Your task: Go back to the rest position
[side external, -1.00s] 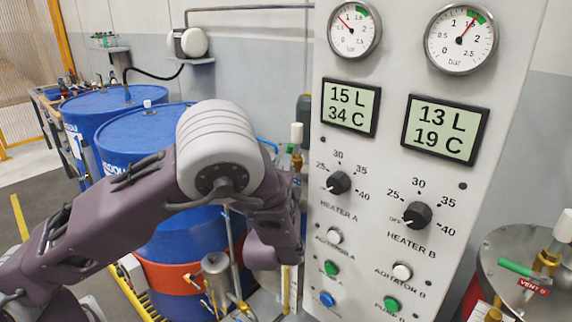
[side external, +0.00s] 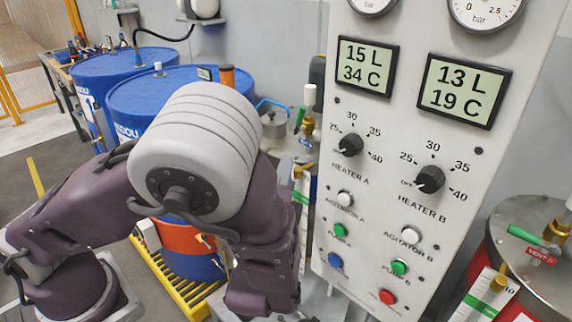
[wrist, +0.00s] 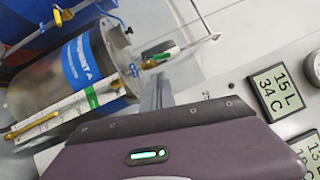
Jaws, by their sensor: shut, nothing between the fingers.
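My gripper (wrist: 158,92) shows in the wrist view as narrow grey fingers beyond a purple housing with a green light. The fingers are shut, with nothing seen between them. The fingertips are hidden or cut off there.
The control panel carries two displays, heater knobs (side external: 430,180) and coloured buttons (side external: 387,297), close to the right of my wrist. A steel tank (side external: 525,255) is at the right.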

